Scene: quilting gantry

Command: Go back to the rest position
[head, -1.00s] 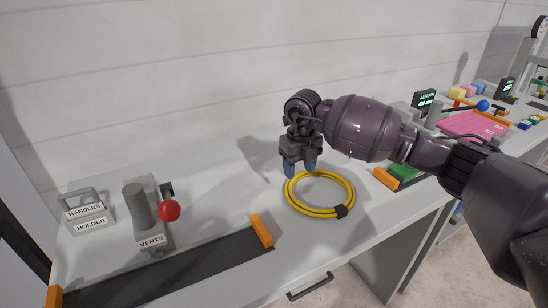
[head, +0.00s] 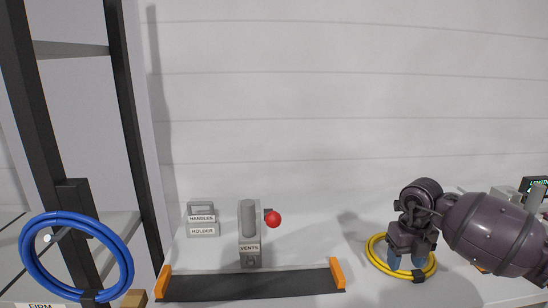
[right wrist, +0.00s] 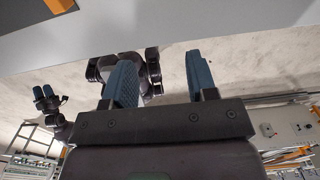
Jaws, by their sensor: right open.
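My right gripper (head: 407,261) is in the right part of the head view, pointing down, open and empty. Its blue fingers appear in front of or above a yellow coil (head: 374,252) lying on the white bench; the exact height is unclear. In the right wrist view my right gripper (right wrist: 161,80) shows two separated teal fingers with nothing between them. A small gripper with teal fingertips at the left of that view looks like my left one (right wrist: 44,92); its opening is too small to judge. My left gripper is outside the head view.
A blue coil (head: 32,264) hangs on a dark rack post at left. On the bench (head: 310,255) stand a handles holder (head: 203,229), a vents lever with red knob (head: 273,219), and a dark strip (head: 250,286) with orange ends. Bench space between strip and yellow coil is clear.

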